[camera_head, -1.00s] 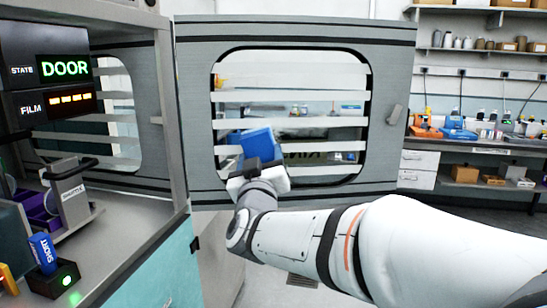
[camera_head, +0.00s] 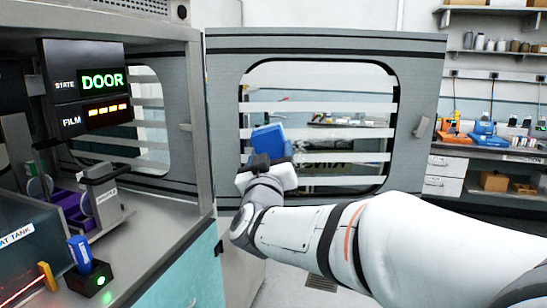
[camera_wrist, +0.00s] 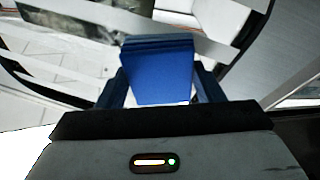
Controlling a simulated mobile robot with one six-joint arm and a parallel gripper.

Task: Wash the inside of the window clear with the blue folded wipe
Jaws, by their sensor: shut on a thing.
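The blue folded wipe (camera_head: 269,140) is held up in my gripper (camera_head: 262,162), in front of the lower left part of the open door's window (camera_head: 330,84). In the wrist view the wipe (camera_wrist: 160,72) stands between the two fingers of my gripper (camera_wrist: 160,95), which is shut on it. Several pale horizontal bands (camera_head: 340,107) cross the window, with clear strips between them. Whether the wipe touches the glass I cannot tell.
The grey door (camera_head: 225,110) stands open with a handle (camera_head: 421,127) at its right. The cabinet at left has a display reading DOOR (camera_head: 101,81) and a FILM display (camera_head: 107,110) with amber bars. A blue SHORT block (camera_head: 80,253) stands on a black box. Shelves and a bench (camera_head: 490,150) are behind.

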